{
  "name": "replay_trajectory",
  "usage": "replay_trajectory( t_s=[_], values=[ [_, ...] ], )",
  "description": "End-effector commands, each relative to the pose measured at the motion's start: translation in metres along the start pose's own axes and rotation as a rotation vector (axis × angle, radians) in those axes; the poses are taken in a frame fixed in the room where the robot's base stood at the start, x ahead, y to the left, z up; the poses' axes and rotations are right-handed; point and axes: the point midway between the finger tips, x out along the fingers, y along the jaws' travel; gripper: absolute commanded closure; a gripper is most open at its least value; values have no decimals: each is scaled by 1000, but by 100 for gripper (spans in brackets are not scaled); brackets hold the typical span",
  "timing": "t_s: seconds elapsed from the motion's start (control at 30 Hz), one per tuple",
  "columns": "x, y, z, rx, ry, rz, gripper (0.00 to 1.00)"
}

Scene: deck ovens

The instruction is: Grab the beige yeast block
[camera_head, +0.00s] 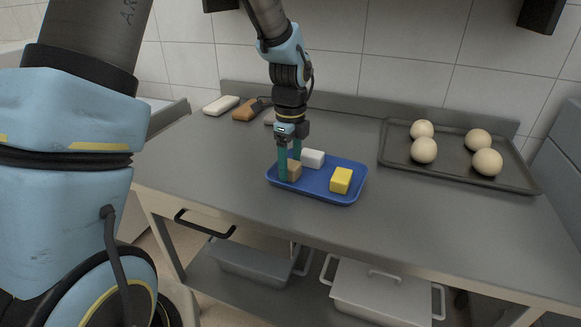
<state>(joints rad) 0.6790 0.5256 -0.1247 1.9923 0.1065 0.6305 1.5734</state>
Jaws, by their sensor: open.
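The beige yeast block (295,171) sits on the left part of a blue tray (319,190) on the steel table. My gripper (289,172) points down at it with its teal fingers open. One finger is at the block's left side and partly hides it; the other is behind it. I cannot tell whether the fingers touch the block. A white block (313,158) and a yellow block (341,180) share the tray, the white one behind and the yellow one to the right.
A dark baking tray (455,172) with several dough balls lies on the right of the table (240,170). A white item (221,105) and a brown item (245,110) lie at the back left. Lidded metal containers stand on the shelf below. The table's front is clear.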

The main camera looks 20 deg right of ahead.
Motion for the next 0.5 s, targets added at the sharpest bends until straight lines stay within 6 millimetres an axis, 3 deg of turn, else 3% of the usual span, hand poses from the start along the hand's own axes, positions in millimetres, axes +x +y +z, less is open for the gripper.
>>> replay_trajectory(
  t_s=[0.23,0.5],
  values=[
    [3,0,0,0,0,-1,29],
    [3,0,0,0,0,-1,58]
  ],
)
